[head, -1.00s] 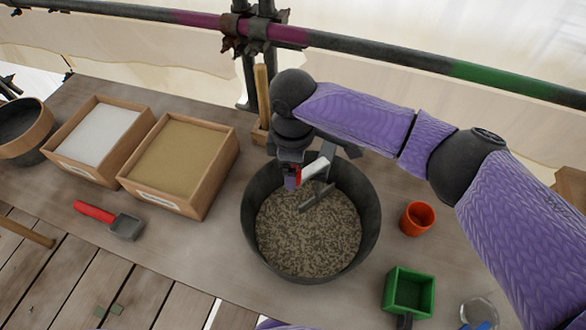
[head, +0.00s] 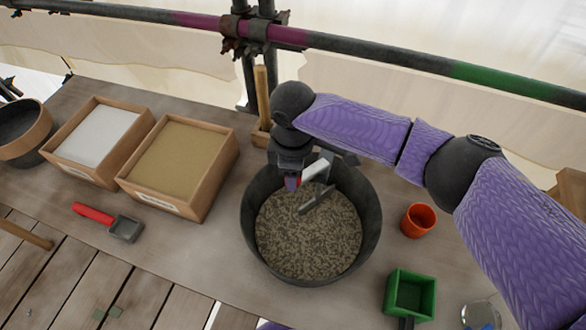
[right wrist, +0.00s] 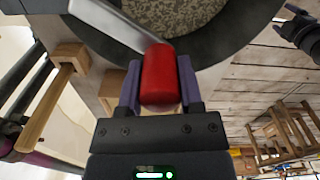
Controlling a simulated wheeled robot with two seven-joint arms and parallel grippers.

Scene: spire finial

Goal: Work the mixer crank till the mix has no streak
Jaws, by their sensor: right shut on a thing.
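The mixer bowl (head: 253,238) is a round dark tub on the table, holding a speckled brown and pale mix (head: 308,243) with streaks showing across it. The crank's pale arm (head: 316,170) and the grey paddle (head: 318,200) sit at the back of the bowl, the paddle in the mix. My right gripper (head: 291,180) is at the bowl's back left rim. In the right wrist view, my right gripper (right wrist: 158,88) is shut on the crank's red handle (right wrist: 158,76), one finger on each side.
Two wooden boxes, one with white powder (head: 95,135) and one with sand (head: 172,155), stand left. A red-handled scoop (head: 107,220) lies in front. An orange cup (head: 418,219), a green box (head: 410,294) and a glass (head: 480,315) stand right. A pipe rail (head: 400,56) runs behind.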

